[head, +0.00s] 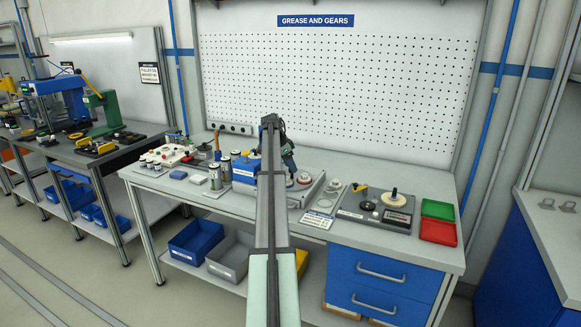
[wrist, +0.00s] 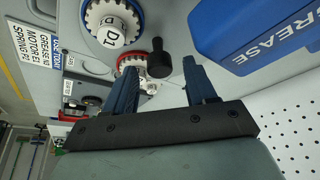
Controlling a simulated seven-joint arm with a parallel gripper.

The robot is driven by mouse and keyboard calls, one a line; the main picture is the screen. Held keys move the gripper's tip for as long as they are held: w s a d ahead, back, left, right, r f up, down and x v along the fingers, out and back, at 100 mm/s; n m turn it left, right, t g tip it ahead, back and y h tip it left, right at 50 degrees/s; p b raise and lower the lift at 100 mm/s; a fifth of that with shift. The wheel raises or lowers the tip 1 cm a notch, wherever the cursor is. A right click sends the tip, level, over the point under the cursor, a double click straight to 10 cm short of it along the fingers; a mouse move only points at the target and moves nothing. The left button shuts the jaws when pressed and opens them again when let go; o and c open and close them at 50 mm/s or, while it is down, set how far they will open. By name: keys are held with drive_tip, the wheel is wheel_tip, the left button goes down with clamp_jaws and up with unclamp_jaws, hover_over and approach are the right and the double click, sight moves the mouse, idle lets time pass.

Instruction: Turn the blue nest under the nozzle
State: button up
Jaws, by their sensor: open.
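In the wrist view, the blue nest (wrist: 88,17) is a blue ring around a white toothed piece marked D1, at the upper left. A red-ringed nest (wrist: 147,57) with a white piece is below it. A black knob or peg (wrist: 160,68) stands beside them. My gripper (wrist: 160,64) is open and empty, its dark blue fingers on either side of the knob in the picture; I cannot tell the depth. The blue box marked GREASE (wrist: 250,38) is at the upper right. I cannot make out the nozzle. My arm hides much of this station in the head view.
On the bench in the head view, cans (head: 215,177) stand left of the blue grease box (head: 246,168). A dark gear plate (head: 360,208) and green (head: 437,209) and red (head: 438,232) trays are to the right. A pegboard (head: 400,90) rises behind.

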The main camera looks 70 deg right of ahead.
drive_tip(key=shift+s+d+f, duration=0.1)
drive_tip(key=shift+f, duration=0.35)
drive_tip(key=shift+c, duration=0.5)
clamp_jaws()
